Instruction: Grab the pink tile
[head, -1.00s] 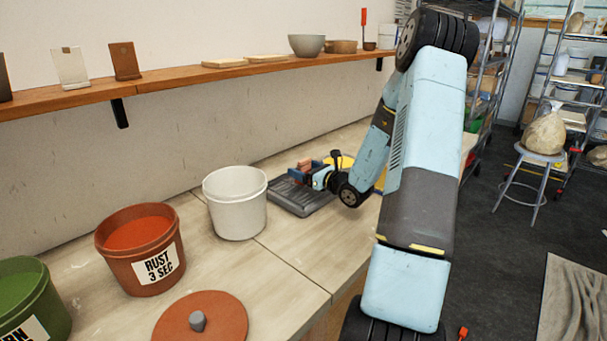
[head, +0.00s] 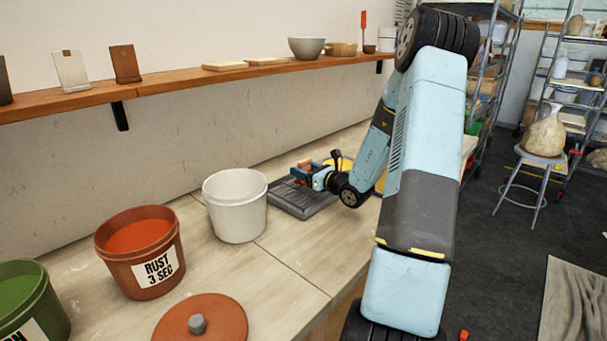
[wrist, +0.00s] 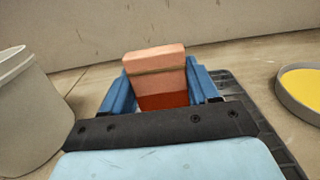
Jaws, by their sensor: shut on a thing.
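The tile (wrist: 155,75) is pale pink on its upper part, with a thin brownish line and a rust-red lower part. It stands upright between the two blue fingers of my gripper (wrist: 160,92) in the wrist view. The gripper is shut on it, and the fingers hide its side edges. In the head view the tile (head: 305,165) and my gripper (head: 304,171) are small, over the dark ribbed rack (head: 305,207) on the bench. I cannot tell whether the tile's lower edge touches the rack.
A white bucket (head: 235,210) stands left of the rack. A rust bucket (head: 139,260), its lid (head: 220,325) and a green bucket (head: 50,300) are nearer. A yellow-filled round container (wrist: 302,88) is to the right. The wall and shelf (head: 190,80) run behind.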

